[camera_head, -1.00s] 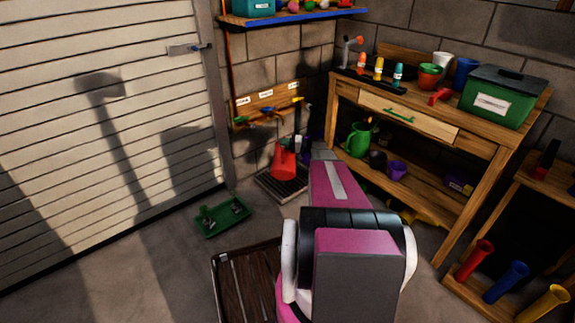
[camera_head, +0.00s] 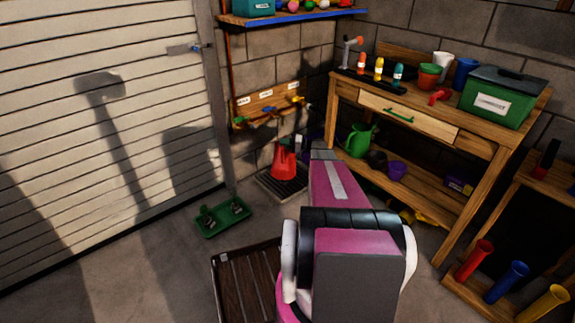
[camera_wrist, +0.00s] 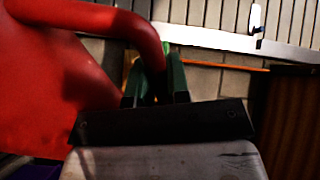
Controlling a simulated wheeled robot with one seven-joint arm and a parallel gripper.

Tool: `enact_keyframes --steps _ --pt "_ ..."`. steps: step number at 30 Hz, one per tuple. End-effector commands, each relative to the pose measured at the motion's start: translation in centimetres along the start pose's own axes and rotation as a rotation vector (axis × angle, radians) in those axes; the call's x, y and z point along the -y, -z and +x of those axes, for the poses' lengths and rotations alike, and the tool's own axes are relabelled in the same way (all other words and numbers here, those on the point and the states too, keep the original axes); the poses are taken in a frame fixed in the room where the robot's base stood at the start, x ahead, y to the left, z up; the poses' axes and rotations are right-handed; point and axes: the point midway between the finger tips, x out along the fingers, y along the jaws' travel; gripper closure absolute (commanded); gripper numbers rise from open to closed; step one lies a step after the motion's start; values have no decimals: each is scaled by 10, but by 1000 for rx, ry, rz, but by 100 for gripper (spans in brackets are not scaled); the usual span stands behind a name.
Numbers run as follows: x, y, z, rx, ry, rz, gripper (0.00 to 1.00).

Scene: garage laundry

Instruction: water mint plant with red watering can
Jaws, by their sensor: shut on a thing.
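The red watering can (camera_head: 283,164) stands upright at the grate by the back wall in the head view. In the wrist view its red body (camera_wrist: 60,85) fills the left side, and its handle curves over to the fingers. My gripper (camera_wrist: 157,82) is shut on that handle. In the head view the gripper is small and partly hidden behind my arm, just right of the can. A green tray (camera_head: 210,231) with small dark plants (camera_head: 222,213) lies on the floor left of the can. I cannot tell which plant is mint.
A dark grate (camera_head: 270,184) lies under the can. A wooden workbench (camera_head: 455,150) stands at the right, with a green watering can (camera_head: 360,140) on its lower shelf. A brown slatted tray (camera_head: 240,285) is in front. Floor between the green tray and the door is clear.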

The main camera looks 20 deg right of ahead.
Motion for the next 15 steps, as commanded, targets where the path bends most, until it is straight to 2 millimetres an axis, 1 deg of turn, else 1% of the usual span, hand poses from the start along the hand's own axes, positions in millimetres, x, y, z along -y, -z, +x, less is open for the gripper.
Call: enact_keyframes --steps 15 --pt "-31 -44 0 -1 1 -180 100"
